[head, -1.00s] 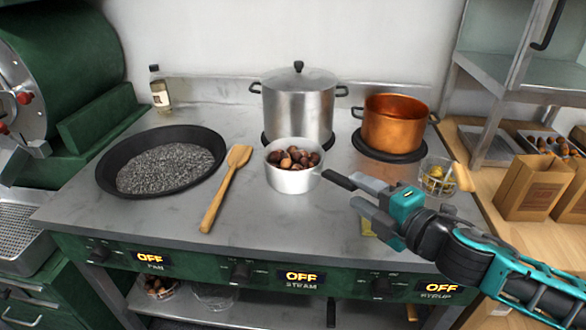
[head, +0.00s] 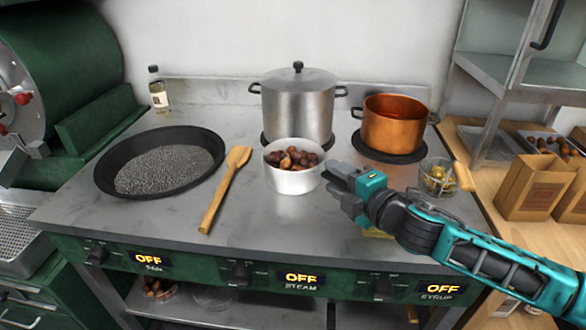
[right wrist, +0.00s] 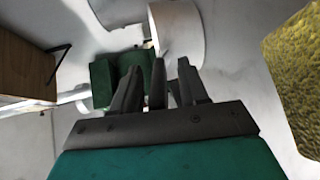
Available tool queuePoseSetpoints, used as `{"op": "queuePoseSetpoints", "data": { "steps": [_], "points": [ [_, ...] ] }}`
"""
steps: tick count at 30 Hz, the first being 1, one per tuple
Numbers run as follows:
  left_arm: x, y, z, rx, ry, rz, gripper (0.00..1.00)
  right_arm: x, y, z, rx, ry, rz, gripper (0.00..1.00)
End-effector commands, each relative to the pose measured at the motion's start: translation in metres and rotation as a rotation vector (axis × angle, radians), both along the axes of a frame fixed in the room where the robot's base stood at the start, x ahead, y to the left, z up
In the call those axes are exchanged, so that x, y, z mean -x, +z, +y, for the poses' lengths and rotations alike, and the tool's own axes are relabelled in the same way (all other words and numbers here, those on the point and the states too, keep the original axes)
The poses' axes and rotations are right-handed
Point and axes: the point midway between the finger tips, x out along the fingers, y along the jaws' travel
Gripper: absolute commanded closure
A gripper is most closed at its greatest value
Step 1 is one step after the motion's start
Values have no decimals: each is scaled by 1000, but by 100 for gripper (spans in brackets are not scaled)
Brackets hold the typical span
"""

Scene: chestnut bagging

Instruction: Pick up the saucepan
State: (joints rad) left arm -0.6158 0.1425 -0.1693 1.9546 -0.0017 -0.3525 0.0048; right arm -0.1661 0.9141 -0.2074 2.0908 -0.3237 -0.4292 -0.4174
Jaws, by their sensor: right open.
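The saucepan (head: 292,182) is a small pale metal pan full of brown chestnuts, standing upright on the steel worktop in front of the lidded pot. My right gripper (head: 335,180) is low at its right side, its fingertips close to the pan wall. In the right wrist view, the pan's wall (right wrist: 182,35) is just beyond the open fingers (right wrist: 157,88). A dark bar between them looks like the pan's handle; the head view hides most of it behind the gripper. I cannot tell whether the fingers touch it. My left gripper is out of view.
A steel lidded pot (head: 299,105) and a copper pot (head: 393,128) stand behind. A wooden spatula (head: 225,190) and a black pan (head: 113,185) lie left. A glass jar (head: 435,180) stands behind my right arm. Paper bags (head: 533,190) stand on the right counter.

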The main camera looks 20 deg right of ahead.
Motion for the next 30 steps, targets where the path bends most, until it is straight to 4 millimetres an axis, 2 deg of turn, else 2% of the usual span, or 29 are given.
{"op": "queuePoseSetpoints", "data": {
  "steps": [10,23,30],
  "points": [
    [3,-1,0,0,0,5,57,-3,-1,0,0,0,1,57],
    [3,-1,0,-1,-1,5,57,-3,-1,1,-1,0,1,98],
    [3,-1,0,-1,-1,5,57,-4,3,1,0,2,-8,100]
  ]
}}
